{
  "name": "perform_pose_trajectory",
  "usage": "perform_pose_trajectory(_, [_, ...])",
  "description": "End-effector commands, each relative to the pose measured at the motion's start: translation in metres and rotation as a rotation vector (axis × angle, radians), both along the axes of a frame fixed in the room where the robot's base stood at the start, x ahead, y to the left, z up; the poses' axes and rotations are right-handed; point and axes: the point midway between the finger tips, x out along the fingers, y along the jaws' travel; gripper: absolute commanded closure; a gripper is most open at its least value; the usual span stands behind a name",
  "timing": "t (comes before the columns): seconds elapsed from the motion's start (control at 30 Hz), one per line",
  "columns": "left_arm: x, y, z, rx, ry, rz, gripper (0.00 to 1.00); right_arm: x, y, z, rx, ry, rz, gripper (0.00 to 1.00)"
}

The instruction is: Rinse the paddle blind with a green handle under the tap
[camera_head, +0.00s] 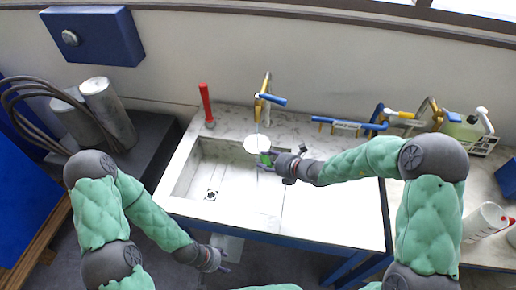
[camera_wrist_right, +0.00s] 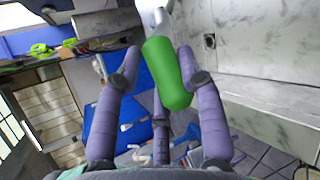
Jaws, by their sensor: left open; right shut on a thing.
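The paddle blind shows as a pale round disc (camera_head: 257,144) just below the tap spout, over the right part of the sink (camera_head: 213,193). Its green handle (camera_head: 266,159) is in my right gripper (camera_head: 268,160), which is shut on it. In the right wrist view the green handle (camera_wrist_right: 167,75) lies between the purple fingers, with a bit of grey metal (camera_wrist_right: 153,14) beyond it. The brass tap (camera_head: 266,85) has a blue lever. A thin pale line runs from the spout towards the disc; I cannot tell clearly whether it is water. My left gripper (camera_head: 217,261) is open and empty, low in front of the sink.
A red upright handle (camera_head: 206,104) stands at the counter's back left. Blue-handled tools (camera_head: 345,125) and a green bottle (camera_head: 465,128) in a rack are at the right. Grey cylinders (camera_head: 103,108) stand at the left. The sink basin is clear.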

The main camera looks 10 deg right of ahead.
Motion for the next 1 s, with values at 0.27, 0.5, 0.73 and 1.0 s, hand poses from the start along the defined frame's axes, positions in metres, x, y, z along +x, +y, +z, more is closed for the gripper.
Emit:
perform_pose_trajectory(0.27, [0.0,0.0,-0.009,0.0,0.0,0.0,0.42,-0.014,0.009,0.001,0.001,-0.006,-0.001,1.0])
perform_pose_trajectory(0.5, [0.0,0.0,-0.015,0.0,0.0,0.0,0.42,-0.027,0.017,0.002,0.002,-0.006,-0.001,1.0])
perform_pose_trajectory(0.73, [0.0,0.0,-0.021,0.0,0.0,0.0,0.42,-0.04,0.024,0.001,0.001,-0.006,0.0,1.0])
perform_pose_trajectory(1.0, [0.0,0.0,-0.028,0.0,0.0,0.0,0.42,-0.055,0.032,0.001,0.001,-0.006,0.0,1.0])
